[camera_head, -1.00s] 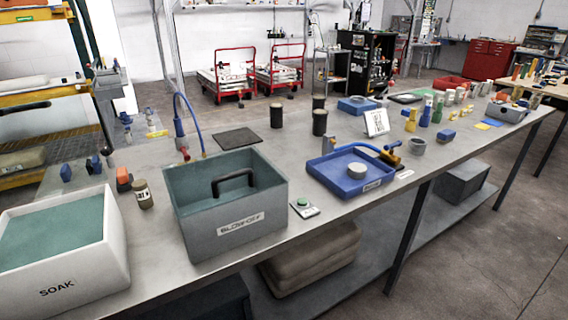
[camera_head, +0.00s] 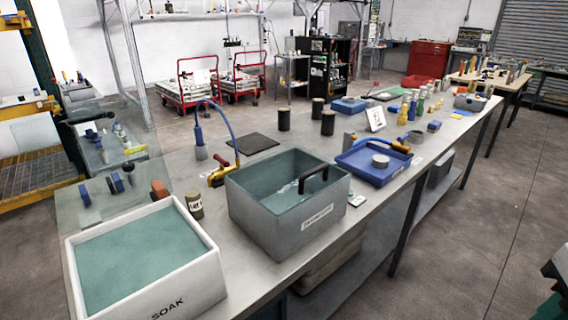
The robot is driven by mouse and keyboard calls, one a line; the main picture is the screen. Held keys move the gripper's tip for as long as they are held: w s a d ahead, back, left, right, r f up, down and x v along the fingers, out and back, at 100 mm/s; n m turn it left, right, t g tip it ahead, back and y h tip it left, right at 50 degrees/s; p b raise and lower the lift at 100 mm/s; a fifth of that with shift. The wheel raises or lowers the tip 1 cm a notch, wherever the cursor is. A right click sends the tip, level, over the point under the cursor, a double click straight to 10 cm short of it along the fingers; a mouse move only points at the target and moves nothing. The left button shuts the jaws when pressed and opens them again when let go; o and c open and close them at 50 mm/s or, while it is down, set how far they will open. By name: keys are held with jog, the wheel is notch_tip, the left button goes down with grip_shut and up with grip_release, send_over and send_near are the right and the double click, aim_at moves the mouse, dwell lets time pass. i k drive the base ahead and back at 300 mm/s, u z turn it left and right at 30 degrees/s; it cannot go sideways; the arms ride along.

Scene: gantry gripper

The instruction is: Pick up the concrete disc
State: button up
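A pale grey disc (camera_head: 380,161), likely the concrete disc, lies flat in the shallow blue tray (camera_head: 352,172) on the long grey bench. It sits toward the middle of the tray, with its top and side clear to see. Its material cannot be told for sure at this size. My gripper is not in view.
A grey box (camera_head: 270,226) with a black handle and a white SOAK bin (camera_head: 190,292) stand left of the tray. Dark cylinders (camera_head: 328,122) stand behind. Floor (camera_head: 470,220) right of the bench is open.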

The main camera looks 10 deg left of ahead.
aim_at(379, 161)
jog(key=u, duration=0.55)
jog(key=i, duration=1)
